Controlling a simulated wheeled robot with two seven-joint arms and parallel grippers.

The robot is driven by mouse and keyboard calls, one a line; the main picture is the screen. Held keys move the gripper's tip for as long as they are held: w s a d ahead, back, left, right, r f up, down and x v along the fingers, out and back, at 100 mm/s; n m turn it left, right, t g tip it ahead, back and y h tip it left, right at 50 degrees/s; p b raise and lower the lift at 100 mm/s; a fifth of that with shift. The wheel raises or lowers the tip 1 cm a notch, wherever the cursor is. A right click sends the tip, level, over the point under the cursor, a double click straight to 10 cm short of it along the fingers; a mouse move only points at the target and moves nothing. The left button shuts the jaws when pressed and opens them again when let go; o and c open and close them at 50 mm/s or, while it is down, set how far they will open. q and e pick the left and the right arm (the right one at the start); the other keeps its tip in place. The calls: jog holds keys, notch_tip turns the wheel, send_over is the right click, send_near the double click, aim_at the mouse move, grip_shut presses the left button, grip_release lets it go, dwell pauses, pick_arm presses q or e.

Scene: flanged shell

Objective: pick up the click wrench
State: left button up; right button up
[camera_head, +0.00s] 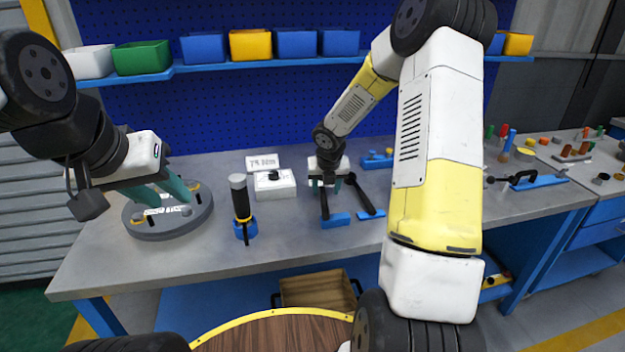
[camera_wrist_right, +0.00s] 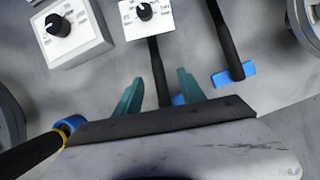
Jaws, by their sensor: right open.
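Two black bar-like wrenches lie on the bench with blue rests. The left one (camera_head: 324,204) runs between my right gripper's fingers, and it also shows in the right wrist view (camera_wrist_right: 158,72). The other (camera_head: 365,198) lies to its right, clear of the fingers (camera_wrist_right: 224,40). I cannot tell by label which is the click wrench. My right gripper (camera_head: 325,184) is open, its teal fingers on either side of the left wrench with gaps (camera_wrist_right: 160,88). My left gripper (camera_head: 168,196) is open and empty above a round grey flange (camera_head: 152,229).
An upright tool (camera_head: 240,197) with a black handle and yellow band stands in a blue cup, left of the wrenches. A white dial box (camera_head: 276,187) is behind it; a second dial box (camera_wrist_right: 145,16) shows in the wrist view. A bin shelf (camera_head: 230,67) runs behind.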

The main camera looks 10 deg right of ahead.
aim_at(324, 197)
jog(key=x, duration=0.6)
jog(key=shift+a+f, duration=0.2)
jog(key=shift+f, duration=0.15)
jog(key=shift+w+r, duration=0.1)
grip_shut()
